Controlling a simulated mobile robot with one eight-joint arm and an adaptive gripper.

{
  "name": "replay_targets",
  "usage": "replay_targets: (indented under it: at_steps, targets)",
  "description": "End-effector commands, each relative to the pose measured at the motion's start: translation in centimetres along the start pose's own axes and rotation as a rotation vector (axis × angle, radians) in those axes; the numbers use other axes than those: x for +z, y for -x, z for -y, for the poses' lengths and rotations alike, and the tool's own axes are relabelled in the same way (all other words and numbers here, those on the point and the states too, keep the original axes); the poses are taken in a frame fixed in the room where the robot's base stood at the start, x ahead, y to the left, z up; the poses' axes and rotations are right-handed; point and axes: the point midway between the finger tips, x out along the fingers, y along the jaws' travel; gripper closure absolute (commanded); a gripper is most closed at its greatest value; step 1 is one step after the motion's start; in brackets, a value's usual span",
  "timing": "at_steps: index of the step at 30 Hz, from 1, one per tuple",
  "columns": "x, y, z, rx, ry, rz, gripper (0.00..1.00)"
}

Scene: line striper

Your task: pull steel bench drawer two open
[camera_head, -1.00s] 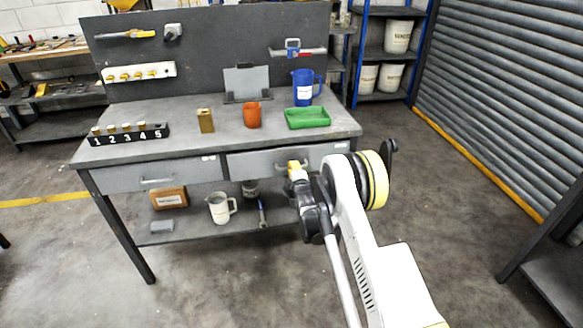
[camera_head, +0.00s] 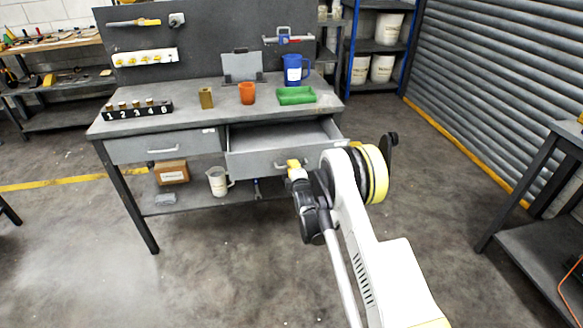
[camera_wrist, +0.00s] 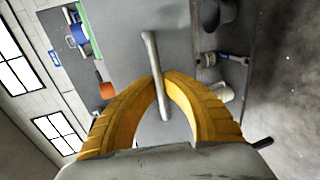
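The steel bench (camera_head: 190,128) has two drawers side by side. The right drawer (camera_head: 250,163) is pulled well out and its bare inside shows in the head view. The left drawer (camera_head: 135,149) is shut. My gripper (camera_head: 293,165) is at the right drawer's bar handle. In the wrist view the yellow fingers (camera_wrist: 158,80) meet around the handle (camera_wrist: 152,52), which runs between their tips. The right drawer's grey front (camera_wrist: 120,45) fills the middle of that view. My arm hides the front's right end in the head view.
On the bench top are a green tray (camera_head: 296,96), blue jug (camera_head: 296,70), orange cup (camera_head: 247,93), brass block (camera_head: 206,98) and numbered rack (camera_head: 137,110). A cardboard box (camera_head: 171,172) and white pitcher (camera_head: 217,181) stand on the lower shelf. The floor in front is clear.

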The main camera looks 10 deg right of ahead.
Motion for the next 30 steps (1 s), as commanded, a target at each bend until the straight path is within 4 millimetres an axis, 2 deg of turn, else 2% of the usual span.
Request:
replay_targets:
  at_steps: [6, 9, 20, 30]
  targets:
    - [0.0, 0.0, -0.1, 0.002, 0.0, 0.0, 1.0]
    - [0.0, 0.0, -0.1, 0.001, 0.0, 0.0, 0.68]
    - [0.0, 0.5, -0.1, 0.001, 0.0, 0.0, 0.68]
    - [0.0, 6.0, -0.1, 0.001, 0.0, 0.0, 0.68]
